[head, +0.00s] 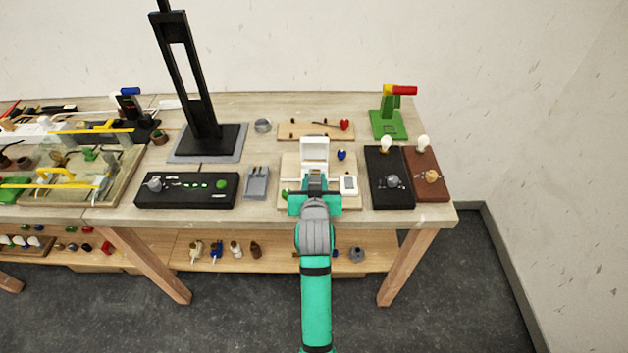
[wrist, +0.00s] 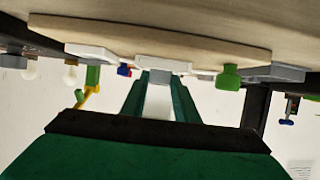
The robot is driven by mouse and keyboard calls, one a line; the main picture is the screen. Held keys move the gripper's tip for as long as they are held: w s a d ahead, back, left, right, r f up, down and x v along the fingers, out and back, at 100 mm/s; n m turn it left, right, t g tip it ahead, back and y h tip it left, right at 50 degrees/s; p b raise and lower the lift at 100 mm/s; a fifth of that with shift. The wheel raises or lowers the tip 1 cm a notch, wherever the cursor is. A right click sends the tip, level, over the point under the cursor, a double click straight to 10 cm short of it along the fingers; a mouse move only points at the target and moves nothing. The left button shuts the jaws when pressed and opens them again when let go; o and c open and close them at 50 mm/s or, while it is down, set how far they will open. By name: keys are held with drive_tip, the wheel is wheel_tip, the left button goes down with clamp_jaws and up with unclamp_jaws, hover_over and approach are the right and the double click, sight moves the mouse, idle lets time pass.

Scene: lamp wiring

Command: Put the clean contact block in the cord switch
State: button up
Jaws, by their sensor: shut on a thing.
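The white cord switch (head: 314,150) stands with its lid up on a pale wooden board (head: 352,203) near the table's front. My gripper (head: 314,188) is directly in front of it, low over the board, and hides part of its lower body. In the wrist view my gripper's teal fingers (wrist: 160,85) are shut around a small pale block (wrist: 163,65), which looks like the contact block. I cannot see whether it is clean or whether it touches the switch. A white surface, probably the raised lid, shows between the fingers.
A white framed piece (head: 348,184) lies right of my gripper, and a green piece (wrist: 230,78) is on the board's other side. A grey tray (head: 256,182) and black panel (head: 187,190) are left; lamp bases (head: 391,178) are right.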

drive_tip(key=shift+f, duration=0.1)
drive_tip(key=o, duration=0.7)
drive_tip(key=shift+o, duration=0.2)
